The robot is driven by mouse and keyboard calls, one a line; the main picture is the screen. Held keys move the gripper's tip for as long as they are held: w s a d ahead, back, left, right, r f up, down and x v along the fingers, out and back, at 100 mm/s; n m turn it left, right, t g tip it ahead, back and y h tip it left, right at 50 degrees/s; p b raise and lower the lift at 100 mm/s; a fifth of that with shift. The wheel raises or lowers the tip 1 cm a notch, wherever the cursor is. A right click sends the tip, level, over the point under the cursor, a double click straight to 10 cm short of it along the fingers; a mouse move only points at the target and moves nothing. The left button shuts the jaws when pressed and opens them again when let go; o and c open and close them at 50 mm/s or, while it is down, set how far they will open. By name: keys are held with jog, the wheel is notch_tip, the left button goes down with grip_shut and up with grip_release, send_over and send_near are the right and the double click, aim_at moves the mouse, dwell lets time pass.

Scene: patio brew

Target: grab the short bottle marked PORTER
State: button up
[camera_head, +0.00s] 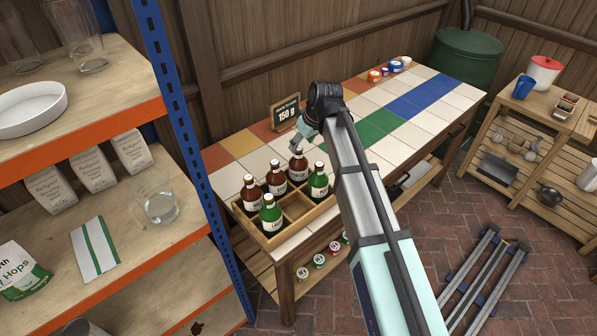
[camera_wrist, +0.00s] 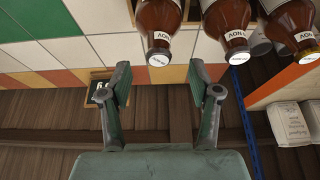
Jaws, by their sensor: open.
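Three are brown with white caps: a left one (camera_head: 252,196), a middle one (camera_head: 277,180) and a back one (camera_head: 298,168). Two are green: a front one (camera_head: 270,216) and a right one (camera_head: 318,184). I cannot make out PORTER on any label. My gripper (camera_head: 297,138) is open and empty, above and behind the crate. In the wrist view its fingers (camera_wrist: 159,76) are apart, with the nearest brown bottle (camera_wrist: 158,22) just beyond the tips. Two more brown bottles (camera_wrist: 228,22) (camera_wrist: 292,18) stand to its right.
A small black sign (camera_head: 286,111) reading 150 g stands behind the crate, close to my gripper. A shelf with a blue post (camera_head: 175,90) rises at the left. Colourful small jars (camera_head: 385,71) sit at the table's far end. The tiles between are clear.

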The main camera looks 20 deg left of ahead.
aim_at(299, 148)
jog(key=shift+p+x, duration=0.9)
jog(key=shift+x, duration=1.55)
jog(key=shift+w, duration=0.1)
grip_shut()
